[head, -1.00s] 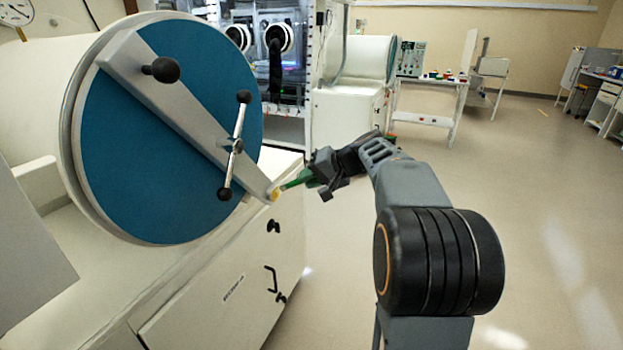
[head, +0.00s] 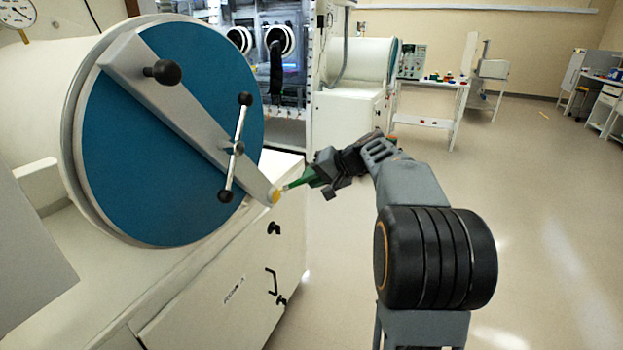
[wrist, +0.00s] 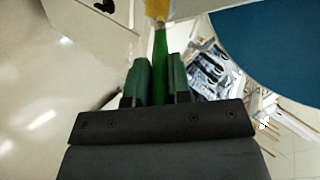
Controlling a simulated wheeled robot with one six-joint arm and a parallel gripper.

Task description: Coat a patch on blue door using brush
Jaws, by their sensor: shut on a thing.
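The round blue door (head: 165,150) stands at the left in the head view, with a grey diagonal bar (head: 190,115) across it. In the wrist view part of the blue door (wrist: 275,40) fills the upper right. My gripper (head: 318,176) is shut on the green handle of the brush (head: 298,181), right of the door's lower right edge. The brush's yellowish tip (head: 275,196) is by the lower end of the bar; I cannot tell whether it touches. In the wrist view the brush (wrist: 160,55) points up between the fingers (wrist: 160,80). No coated patch shows on the blue face.
A T-handle with black knobs (head: 237,148) and a black knob (head: 163,72) stick out from the door. A white cabinet (head: 225,290) with dark handles stands below it. A second white chamber (head: 362,60) and a table (head: 430,110) are behind. The floor at right is clear.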

